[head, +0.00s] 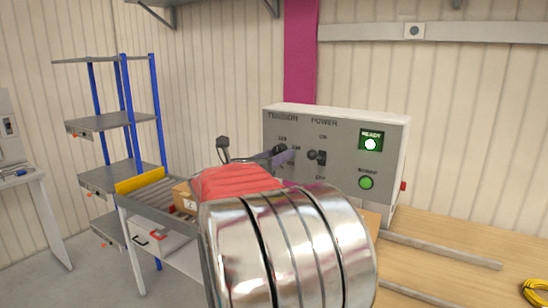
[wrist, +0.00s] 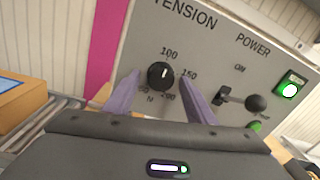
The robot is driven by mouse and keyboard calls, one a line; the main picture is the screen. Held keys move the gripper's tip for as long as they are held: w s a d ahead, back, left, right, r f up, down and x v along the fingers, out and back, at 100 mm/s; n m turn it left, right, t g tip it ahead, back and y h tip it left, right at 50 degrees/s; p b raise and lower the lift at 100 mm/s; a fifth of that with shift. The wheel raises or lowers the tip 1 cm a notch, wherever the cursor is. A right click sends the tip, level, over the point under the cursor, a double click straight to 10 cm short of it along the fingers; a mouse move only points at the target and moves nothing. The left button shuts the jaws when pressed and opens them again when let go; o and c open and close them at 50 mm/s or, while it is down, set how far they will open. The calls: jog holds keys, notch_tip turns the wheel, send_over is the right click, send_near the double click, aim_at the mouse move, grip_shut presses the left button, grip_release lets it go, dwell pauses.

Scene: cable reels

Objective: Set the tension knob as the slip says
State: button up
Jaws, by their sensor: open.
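The round black tension knob (wrist: 160,76) is on the grey panel of the control box, under the word TENSION. Its white mark points up, roughly towards the 100. A 150 stands to its right; the lower numbers are hard to read. My gripper (wrist: 160,79) is open, its two purple fingers on either side of the knob; I cannot tell whether they touch it. In the head view the knob (head: 278,150) is partly hidden behind my gripper (head: 284,157). I cannot make out a slip in either view.
The power lever (wrist: 257,102) juts out just right of my right finger. A lit green READY lamp (head: 370,144) and a green button (head: 366,183) are farther right. A small cardboard box (wrist: 22,101) lies left. A wooden bench (head: 450,248) extends right, with a yellow coil (head: 537,292).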

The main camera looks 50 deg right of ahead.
jog(key=shift+c, duration=0.4)
jog(key=c, duration=0.9)
jog(key=shift+a, duration=0.15)
jog(key=shift+c, duration=0.3)
